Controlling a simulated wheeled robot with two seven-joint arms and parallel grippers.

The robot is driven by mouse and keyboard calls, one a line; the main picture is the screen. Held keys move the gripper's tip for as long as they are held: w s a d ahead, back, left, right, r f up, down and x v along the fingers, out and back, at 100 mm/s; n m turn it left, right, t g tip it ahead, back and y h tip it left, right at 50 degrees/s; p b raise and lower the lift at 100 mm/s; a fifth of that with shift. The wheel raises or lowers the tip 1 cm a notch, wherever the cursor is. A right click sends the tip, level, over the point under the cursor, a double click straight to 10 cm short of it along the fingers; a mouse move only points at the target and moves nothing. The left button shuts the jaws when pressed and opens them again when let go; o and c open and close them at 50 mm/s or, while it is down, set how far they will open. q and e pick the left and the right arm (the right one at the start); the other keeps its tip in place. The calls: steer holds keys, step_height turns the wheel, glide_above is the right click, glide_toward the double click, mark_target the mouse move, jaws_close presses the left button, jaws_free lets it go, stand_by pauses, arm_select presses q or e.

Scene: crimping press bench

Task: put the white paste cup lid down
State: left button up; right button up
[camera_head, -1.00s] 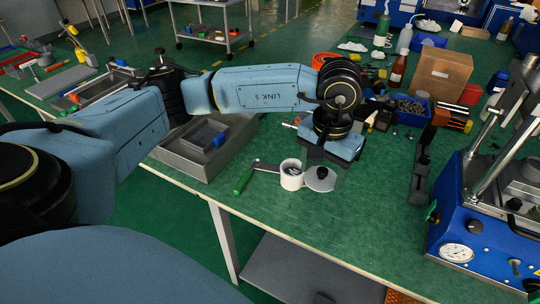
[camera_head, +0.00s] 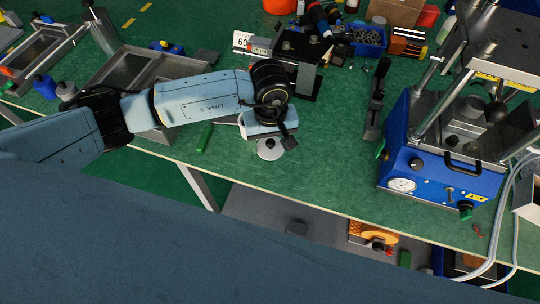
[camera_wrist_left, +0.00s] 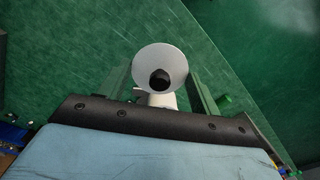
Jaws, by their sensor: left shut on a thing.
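The white paste cup lid is a pale round disc with a black knob (camera_head: 264,154), just in front of my left gripper (camera_head: 270,139) near the bench's front edge. In the left wrist view the lid (camera_wrist_left: 160,55) faces the camera between the two fingers of the left gripper (camera_wrist_left: 160,85). The left gripper is shut on the lid; its contact with the knob is not clear. A white cup (camera_wrist_left: 162,101) shows partly behind the lid in the wrist view; the gripper hides it in the head view. I cannot tell whether lid and cup touch. My right gripper is not in view.
A green-handled tool (camera_head: 205,137) lies left of the gripper. Grey trays (camera_head: 188,66) stand behind my left arm. A black tool (camera_head: 376,100) and the blue press (camera_head: 440,170) stand to the right. The green bench top (camera_head: 325,150) is clear between lid and press.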

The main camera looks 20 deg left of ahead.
mark_target(270, 150)
arm_select(q)
step_height(270, 150, down, 4)
steer(key=shift+f, duration=2)
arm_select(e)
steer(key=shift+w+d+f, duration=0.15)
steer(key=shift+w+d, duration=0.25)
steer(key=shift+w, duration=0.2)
arm_select(q)
steer(key=shift+b, duration=0.35)
steer(key=o, duration=0.9)
steer(key=shift+f, duration=0.1)
steer(key=shift+o, duration=0.2)
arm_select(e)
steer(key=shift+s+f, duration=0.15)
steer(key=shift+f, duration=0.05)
